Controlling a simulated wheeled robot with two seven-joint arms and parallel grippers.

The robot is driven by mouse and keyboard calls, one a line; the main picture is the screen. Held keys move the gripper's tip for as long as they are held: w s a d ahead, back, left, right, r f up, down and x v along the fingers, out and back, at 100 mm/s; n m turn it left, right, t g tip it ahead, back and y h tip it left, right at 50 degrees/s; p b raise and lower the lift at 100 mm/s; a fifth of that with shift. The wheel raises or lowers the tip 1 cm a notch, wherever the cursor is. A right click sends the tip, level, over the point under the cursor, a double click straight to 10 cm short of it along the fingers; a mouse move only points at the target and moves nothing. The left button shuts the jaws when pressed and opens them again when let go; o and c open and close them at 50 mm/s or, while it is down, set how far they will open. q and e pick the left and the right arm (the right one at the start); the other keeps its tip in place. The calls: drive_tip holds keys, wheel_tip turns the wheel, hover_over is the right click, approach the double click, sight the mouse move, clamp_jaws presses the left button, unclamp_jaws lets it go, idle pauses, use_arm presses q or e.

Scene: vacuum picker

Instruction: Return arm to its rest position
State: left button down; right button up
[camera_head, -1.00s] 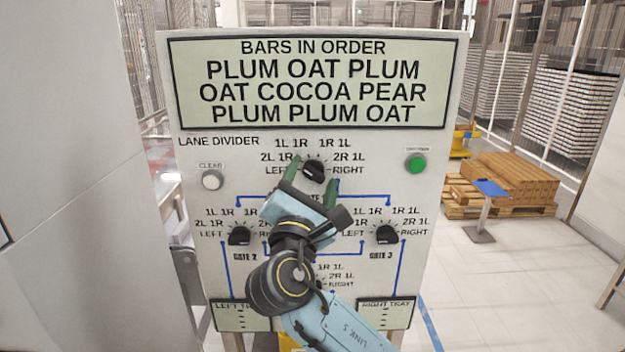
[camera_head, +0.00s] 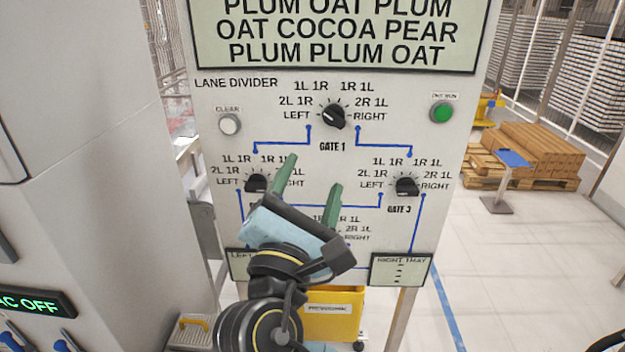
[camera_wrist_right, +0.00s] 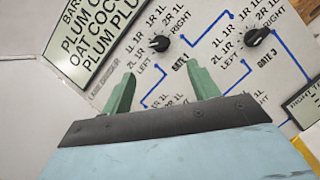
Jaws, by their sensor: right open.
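My right gripper (camera_head: 309,192) is in front of the lower middle of the lane divider panel (camera_head: 285,160). Its two green fingers are spread apart with nothing between them. It hides part of the lower dial area and part of the Gate 2 dial's surroundings. The Gate 1 dial (camera_head: 333,116) is above the gripper, clear of it. The Gate 2 dial (camera_head: 257,183) is left of the fingers and the Gate 3 dial (camera_head: 407,186) is to the right. In the right wrist view the open fingers (camera_wrist_right: 163,88) point at the panel. My left gripper is not in view.
A white clear button (camera_head: 229,124) and a green button (camera_head: 442,112) are on the panel. A yellow bin (camera_head: 335,314) stands below it. A grey cabinet (camera_head: 95,150) is close on the left.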

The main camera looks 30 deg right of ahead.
idle(0.3)
